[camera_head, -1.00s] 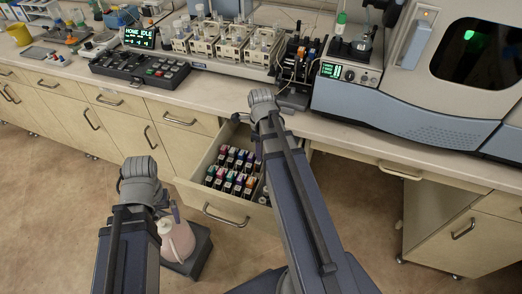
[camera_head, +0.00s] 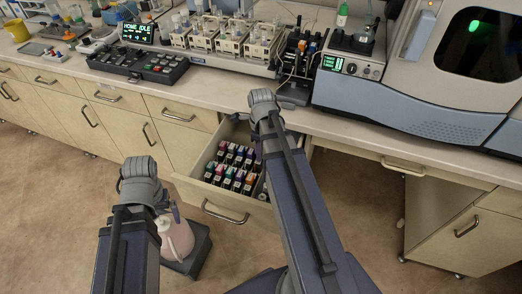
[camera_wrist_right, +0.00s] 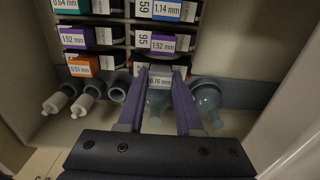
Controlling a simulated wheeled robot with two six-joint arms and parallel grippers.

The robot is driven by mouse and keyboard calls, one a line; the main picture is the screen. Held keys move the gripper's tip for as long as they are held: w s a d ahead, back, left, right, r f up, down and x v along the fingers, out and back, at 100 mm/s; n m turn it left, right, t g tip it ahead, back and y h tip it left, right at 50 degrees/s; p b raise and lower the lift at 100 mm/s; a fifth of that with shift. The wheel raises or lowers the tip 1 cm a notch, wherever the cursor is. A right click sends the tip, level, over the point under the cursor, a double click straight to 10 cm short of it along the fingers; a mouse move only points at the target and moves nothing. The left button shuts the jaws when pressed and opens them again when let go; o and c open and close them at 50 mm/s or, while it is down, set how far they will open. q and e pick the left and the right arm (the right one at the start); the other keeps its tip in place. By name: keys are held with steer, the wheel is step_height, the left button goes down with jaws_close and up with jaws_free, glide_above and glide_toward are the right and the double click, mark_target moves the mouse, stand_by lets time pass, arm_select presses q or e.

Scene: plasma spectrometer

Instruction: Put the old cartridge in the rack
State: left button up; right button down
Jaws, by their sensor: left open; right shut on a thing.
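My right gripper (camera_wrist_right: 158,82) is over the open drawer (camera_head: 229,203) and is shut on a cartridge (camera_wrist_right: 159,80) with a white "0.76 mm" label. The held cartridge is at the near row of the cartridge rack (camera_wrist_right: 119,47). I cannot tell whether it is seated in a slot. Labelled cartridges in orange, purple, green and blue stand in the rack. In the head view my right arm hides its fingers. My left gripper (camera_head: 166,208) is low at the left, mostly hidden behind its wrist, open and away from the drawer.
Round-ended clear bottles (camera_wrist_right: 207,103) and white-tipped tubes (camera_wrist_right: 55,103) lie at the drawer's near part. The bench (camera_head: 330,126) carries a pump unit (camera_head: 298,65) and the spectrometer (camera_head: 440,85). A pinkish jug (camera_head: 177,238) stands on the floor beside my left arm.

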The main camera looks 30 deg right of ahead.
steer(key=shift+f+b, duration=0.65)
steer(key=shift+f, duration=0.1)
steer(key=c, duration=0.5)
jaws_free()
steer(key=shift+r, duration=0.15)
step_height(320, 180, up, 8)
steer(key=p, duration=0.8)
steer(key=shift+f+b, duration=0.3)
steer(key=shift+f, duration=0.1)
step_height(320, 180, down, 8)
steer(key=b, duration=0.7)
steer(key=shift+r+b, duration=0.2)
steer(key=shift+b, duration=0.1)
steer(key=shift+r, duration=0.15)
